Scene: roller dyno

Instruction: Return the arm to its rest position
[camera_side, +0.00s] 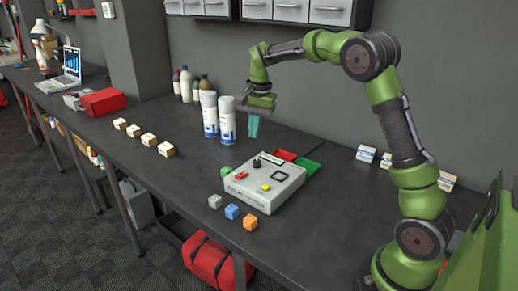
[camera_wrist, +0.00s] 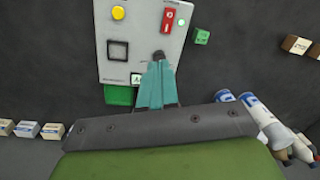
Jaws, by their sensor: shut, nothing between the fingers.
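My green arm reaches from the right over the table. My gripper (camera_side: 253,128) hangs above the dark table, behind the grey control box and beside the white spray cans. Its teal fingers are shut with nothing between them; they also show in the wrist view (camera_wrist: 157,86). The control box (camera_side: 264,184) lies on the table with a yellow button, a red switch, a dark knob and a black square on top. It also shows in the wrist view (camera_wrist: 145,50).
Grey (camera_side: 215,201), blue (camera_side: 231,211) and orange (camera_side: 250,222) cubes stand before the box, and a green cube (camera_side: 225,172) beside it. Red (camera_side: 284,155) and green (camera_side: 310,167) pads lie behind it. Spray cans (camera_side: 227,120) stand close to my gripper. Several pale blocks (camera_side: 148,139) line the left.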

